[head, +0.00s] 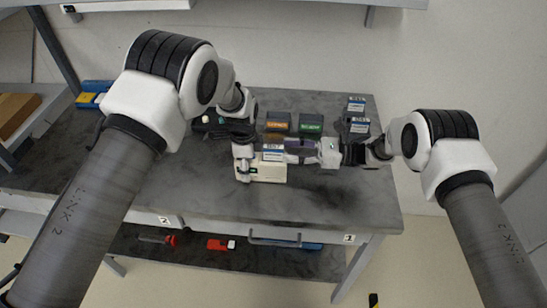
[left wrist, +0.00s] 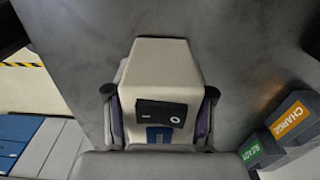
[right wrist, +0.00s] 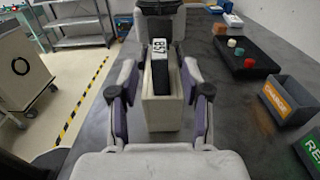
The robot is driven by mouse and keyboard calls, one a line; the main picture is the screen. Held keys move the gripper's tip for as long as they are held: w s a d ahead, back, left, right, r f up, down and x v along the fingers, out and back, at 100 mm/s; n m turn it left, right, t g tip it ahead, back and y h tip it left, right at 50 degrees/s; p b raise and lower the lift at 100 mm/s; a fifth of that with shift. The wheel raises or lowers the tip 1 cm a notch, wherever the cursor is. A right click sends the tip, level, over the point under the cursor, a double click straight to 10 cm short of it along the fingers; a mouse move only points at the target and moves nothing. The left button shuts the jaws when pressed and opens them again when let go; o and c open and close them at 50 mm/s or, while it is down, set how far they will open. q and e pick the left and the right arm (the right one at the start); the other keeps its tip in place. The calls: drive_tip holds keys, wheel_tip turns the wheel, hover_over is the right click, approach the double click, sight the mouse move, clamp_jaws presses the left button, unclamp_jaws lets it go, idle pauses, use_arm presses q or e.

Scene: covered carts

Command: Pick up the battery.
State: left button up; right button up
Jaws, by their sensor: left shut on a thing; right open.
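The battery is a black block with a white label reading B57 (right wrist: 160,70); it stands in the top of a cream housing (right wrist: 162,112). In the head view the label (head: 273,148) shows between my grippers, with the housing (head: 268,174) below. My left gripper (head: 243,165) is shut on the housing, which fills the left wrist view (left wrist: 160,75) between purple pads. My right gripper (right wrist: 158,105) is open, with its fingers on either side of the housing and battery, apart from them. In the head view my right gripper (head: 305,152) comes in from the right.
An orange-labelled CHARGE bin (head: 277,123) and a green-labelled READY bin (head: 311,125) stand behind. A black tray with coloured knobs (right wrist: 245,60) lies beyond. The front tabletop (head: 330,200) is clear.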

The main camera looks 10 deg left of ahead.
sight(274, 146)
drive_tip(key=a, duration=0.5)
clamp_jaws()
drive_tip(key=shift+r, duration=0.1)
use_arm(q)
drive_tip(key=o, duration=1.5)
drive_tip(key=shift+f, duration=0.1)
use_arm(e)
wheel_tip(274, 146, up, 18)
